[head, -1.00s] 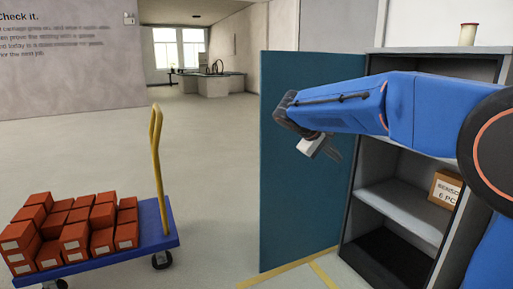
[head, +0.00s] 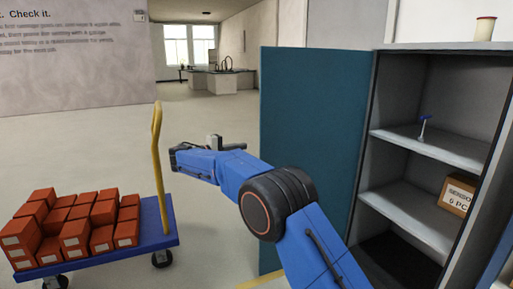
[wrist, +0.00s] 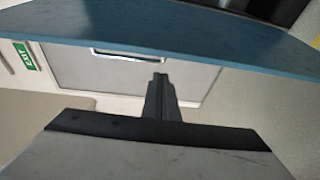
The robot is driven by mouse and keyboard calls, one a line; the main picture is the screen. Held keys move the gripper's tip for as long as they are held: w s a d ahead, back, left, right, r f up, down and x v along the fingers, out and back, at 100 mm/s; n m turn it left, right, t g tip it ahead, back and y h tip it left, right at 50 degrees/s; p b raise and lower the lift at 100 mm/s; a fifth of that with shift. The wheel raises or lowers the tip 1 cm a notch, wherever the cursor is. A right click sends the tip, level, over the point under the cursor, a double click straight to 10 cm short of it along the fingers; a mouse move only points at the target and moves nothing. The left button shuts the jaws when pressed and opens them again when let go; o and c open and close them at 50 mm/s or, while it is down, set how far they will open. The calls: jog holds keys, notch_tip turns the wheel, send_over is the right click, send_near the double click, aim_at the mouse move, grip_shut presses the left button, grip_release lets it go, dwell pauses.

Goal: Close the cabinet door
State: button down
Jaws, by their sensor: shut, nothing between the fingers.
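The teal cabinet door (head: 312,150) stands wide open at the left side of the grey cabinet (head: 440,46), whose shelves are exposed. My gripper (head: 238,147) is left of the door in the head view, on its outer side, with the fingers pointing right towards it. In the wrist view my gripper's fingers (wrist: 160,82) are together and empty, and the door (wrist: 150,40) crosses the picture just beyond them. A gap seems to remain, but contact cannot be ruled out. My arm covers the lower part of the door in the head view.
A blue trolley (head: 110,255) with red boxes (head: 75,225) and a yellow handle (head: 157,160) stands at the left. Inside the cabinet are a labelled carton (head: 458,194) and a small blue-topped item (head: 424,126). Open floor lies behind the trolley.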

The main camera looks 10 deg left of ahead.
jog(key=w+d+f+t, duration=0.1)
jog(key=w+d, duration=0.2)
jog(key=w, duration=0.5)
jog(key=shift+s+d+f, duration=0.1)
jog(key=shift+s+d, duration=0.2)
jog(key=shift+s, duration=0.3)
jog(key=shift+s+d, duration=0.3)
jog(key=shift+s, duration=0.35)
jog(key=shift+s+d+f, duration=0.1)
jog(key=shift+s+d, duration=0.2)
jog(key=shift+s, duration=0.3)
